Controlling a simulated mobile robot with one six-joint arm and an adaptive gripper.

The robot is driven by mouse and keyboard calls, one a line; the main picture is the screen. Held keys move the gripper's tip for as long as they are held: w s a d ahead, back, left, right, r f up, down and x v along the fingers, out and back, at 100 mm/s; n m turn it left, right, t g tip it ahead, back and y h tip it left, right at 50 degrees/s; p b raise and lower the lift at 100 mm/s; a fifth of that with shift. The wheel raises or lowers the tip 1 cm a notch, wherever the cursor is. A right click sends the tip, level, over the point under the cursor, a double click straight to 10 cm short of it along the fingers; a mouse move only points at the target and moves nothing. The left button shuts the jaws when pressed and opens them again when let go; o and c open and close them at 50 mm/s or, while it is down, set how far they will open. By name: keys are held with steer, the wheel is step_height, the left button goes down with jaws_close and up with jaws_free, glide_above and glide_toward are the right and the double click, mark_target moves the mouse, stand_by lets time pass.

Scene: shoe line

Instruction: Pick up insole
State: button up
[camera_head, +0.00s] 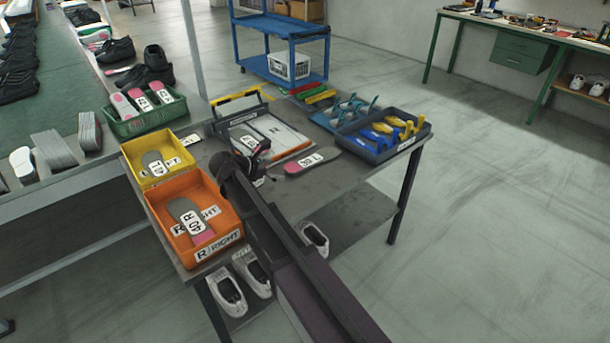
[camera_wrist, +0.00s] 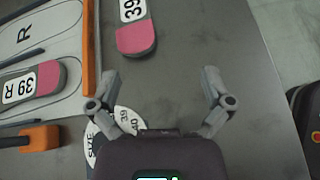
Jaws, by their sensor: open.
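A grey insole with a pink heel and a white "39 L" label (camera_head: 327,156) lies on the bare table top. Its pink heel end also shows in the wrist view (camera_wrist: 136,38), ahead of my gripper and left of its middle. A second insole, labelled "39 R" (camera_wrist: 48,80), lies on the marked board at the left. My gripper (camera_wrist: 160,80) is open, with nothing between its fingers. The fingers are apart from both insoles. In the head view, my arm partly hides the gripper and the table under it.
An orange bin (camera_head: 236,240) holds an insole labelled "40 R", and a yellow bin (camera_head: 130,160) holds another. A blue tray (camera_head: 378,153) of tools stands at the right. A board (camera_head: 285,135) with an orange edge lies at the back. A white size disc (camera_wrist: 128,118) lies near my left finger.

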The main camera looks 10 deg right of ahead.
steer(key=a, duration=0.1)
steer(key=w+a+n, duration=0.1)
steer(key=a+n+t+b, duration=0.1)
steer(key=shift+w+a+f+h, duration=0.1)
steer(key=shift+w+f+h, duration=0.05)
steer(key=shift+w+h, duration=0.2)
steer(key=shift+w+a+r+n, duration=0.2)
steer(key=shift+a+n, duration=0.1)
steer(key=shift+n, duration=0.1)
steer(key=b, duration=0.3)
glide_toward(297, 165)
steer(key=shift+x, duration=2.05)
steer(key=shift+w, duration=0.1)
